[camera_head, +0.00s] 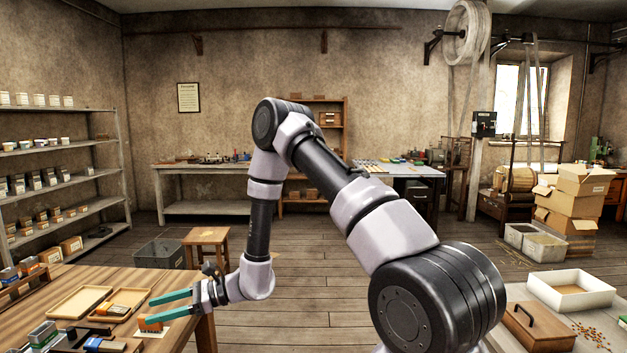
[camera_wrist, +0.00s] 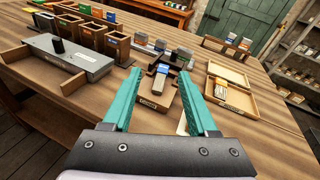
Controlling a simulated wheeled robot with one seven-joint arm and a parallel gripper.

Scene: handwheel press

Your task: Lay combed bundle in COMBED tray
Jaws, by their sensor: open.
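My gripper (camera_head: 172,304) has two teal fingers spread apart above the wooden table, with nothing between the tips. In the wrist view the fingers (camera_wrist: 162,98) frame a small wooden holder (camera_wrist: 151,104) with a pale label and a blue-grey piece on it, lying beyond and below. A shallow wooden tray (camera_wrist: 255,108) lies right of the fingers. A small pale bundle-like thing (camera_wrist: 240,92) and a label show in it. I cannot read the labels, so I cannot tell which tray is COMBED. In the head view a shallow tray (camera_head: 80,302) lies left of the gripper.
A grey box (camera_wrist: 78,62) and several upright wooden bins (camera_wrist: 92,36) stand left in the wrist view. The table (camera_head: 190,335) ends just right of the gripper. A stool (camera_head: 207,238) stands behind it. A white tray (camera_head: 571,291) is on another table at right.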

